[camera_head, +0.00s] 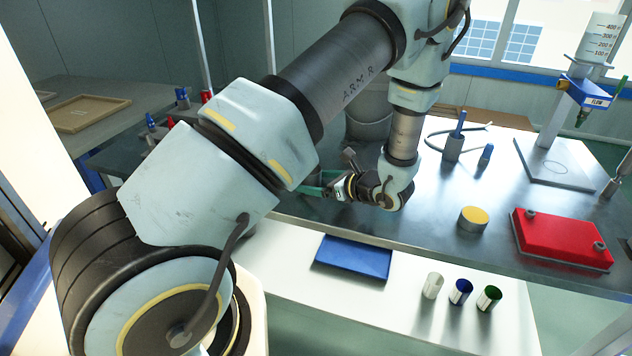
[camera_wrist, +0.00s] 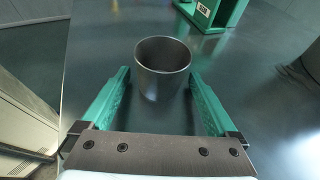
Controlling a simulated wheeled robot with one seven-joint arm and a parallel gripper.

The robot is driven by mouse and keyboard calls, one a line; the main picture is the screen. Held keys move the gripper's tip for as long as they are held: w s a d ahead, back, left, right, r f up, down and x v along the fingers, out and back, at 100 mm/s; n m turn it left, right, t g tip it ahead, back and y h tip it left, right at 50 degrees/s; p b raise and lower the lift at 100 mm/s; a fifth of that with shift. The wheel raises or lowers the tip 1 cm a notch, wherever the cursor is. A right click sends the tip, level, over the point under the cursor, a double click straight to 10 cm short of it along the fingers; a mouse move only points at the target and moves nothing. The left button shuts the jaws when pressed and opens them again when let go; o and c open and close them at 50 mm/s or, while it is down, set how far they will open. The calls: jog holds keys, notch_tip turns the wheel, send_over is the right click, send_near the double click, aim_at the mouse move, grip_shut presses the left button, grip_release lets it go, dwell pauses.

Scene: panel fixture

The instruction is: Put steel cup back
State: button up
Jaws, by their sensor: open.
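A grey steel cup (camera_wrist: 162,68) stands upright on the dark metal worktop in the wrist view. My gripper (camera_wrist: 159,77) is open, with one green finger on each side of the cup. The cup's near side reaches in between the fingers, and a firm touch on either finger cannot be made out. In the head view my gripper (camera_head: 322,188) is low over the worktop, left of centre, and the cup is hidden there by my arm.
A green labelled stand (camera_wrist: 213,12) is just beyond the cup. A blue tray (camera_head: 354,257) and white, blue and green cups (camera_head: 460,292) are on the white front ledge. A yellow-topped cylinder (camera_head: 473,219) and red case (camera_head: 561,239) stand right on the worktop (camera_head: 420,228).

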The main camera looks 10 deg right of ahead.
jog(key=b+v, duration=0.2)
jog(key=v, duration=1)
jog(key=shift+b, duration=0.4)
jog(key=a+n+g, duration=0.1)
jog(key=a+n, duration=0.1)
jog(key=a, duration=0.1)
jog(key=a+r+n+g, duration=0.1)
jog(key=a+n+g, duration=0.1)
jog(key=a, duration=0.1)
jog(key=a+n+g, duration=0.2)
jog(key=a, duration=0.1)
jog(key=shift+w+a+r+y, duration=0.1)
jog(key=shift+a+r+y, duration=0.25)
jog(key=shift+a+y, duration=0.05)
jog(key=s+a+r+n+g+h, duration=0.2)
jog(key=a+r+n+h, duration=0.1)
jog(key=a+n, duration=0.4)
jog(key=s+a+r+n+g+h, duration=0.2)
jog(key=a+r+n+h, duration=0.2)
jog(key=n, duration=1)
jog(key=a+h, duration=0.2)
jog(key=a, duration=0.2)
jog(key=shift+s+a+h, duration=0.15)
jog(key=shift+s+h, duration=0.1)
jog(key=shift+h, duration=0.05)
